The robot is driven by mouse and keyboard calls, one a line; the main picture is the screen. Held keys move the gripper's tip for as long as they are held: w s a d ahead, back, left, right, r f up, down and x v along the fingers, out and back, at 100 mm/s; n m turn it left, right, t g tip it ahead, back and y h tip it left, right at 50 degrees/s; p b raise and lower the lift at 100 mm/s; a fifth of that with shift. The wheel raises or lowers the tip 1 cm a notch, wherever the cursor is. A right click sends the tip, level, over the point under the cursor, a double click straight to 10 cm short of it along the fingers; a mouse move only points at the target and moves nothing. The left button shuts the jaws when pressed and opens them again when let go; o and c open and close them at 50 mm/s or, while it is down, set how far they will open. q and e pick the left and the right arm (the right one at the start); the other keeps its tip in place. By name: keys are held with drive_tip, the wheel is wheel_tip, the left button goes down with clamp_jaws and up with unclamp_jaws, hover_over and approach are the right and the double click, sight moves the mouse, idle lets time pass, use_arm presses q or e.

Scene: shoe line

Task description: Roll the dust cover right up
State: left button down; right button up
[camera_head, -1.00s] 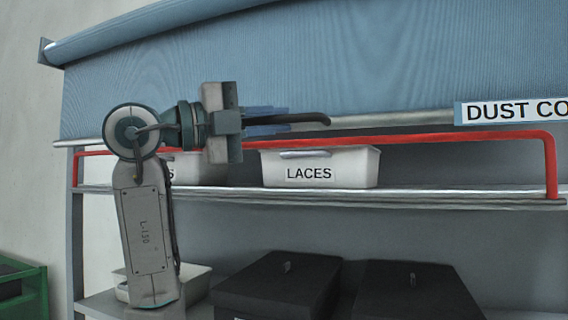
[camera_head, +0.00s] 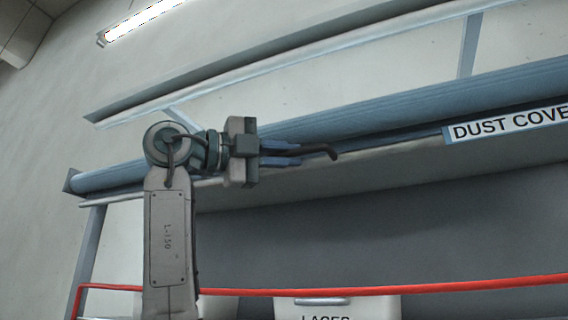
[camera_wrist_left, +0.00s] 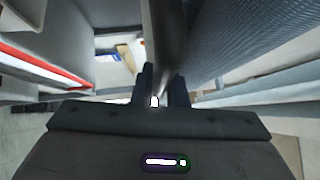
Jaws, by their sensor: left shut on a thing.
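The blue dust cover (camera_head: 390,114) is a thick roll across the top of the shelf in the head view. Only a narrow strip hangs below it, with a "DUST COVER" label (camera_head: 508,123), cut off at the right, close under the roll. My left gripper (camera_head: 296,156) is shut on a dark handle (camera_head: 325,151) at the cover's lower edge, just below the roll. The handle also runs up between the fingers in the left wrist view (camera_wrist_left: 168,45), with the blue cloth (camera_wrist_left: 230,45) to its right. My right gripper is not in view.
A red rail (camera_head: 450,286) runs along the shelf below, with a white laces bin (camera_head: 337,306) behind it. The shelf space under the cover is open.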

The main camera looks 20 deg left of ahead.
use_arm(q)
drive_tip(key=shift+s+a+r, duration=0.1)
drive_tip(key=shift+s+r, duration=0.05)
drive_tip(key=shift+r, duration=0.25)
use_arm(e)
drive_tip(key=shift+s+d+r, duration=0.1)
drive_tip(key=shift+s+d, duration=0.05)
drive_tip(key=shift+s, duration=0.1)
use_arm(q)
drive_tip(key=c, duration=1.5)
unclamp_jaws()
drive_tip(key=shift+o, duration=0.2)
drive_tip(key=shift+f, duration=0.1)
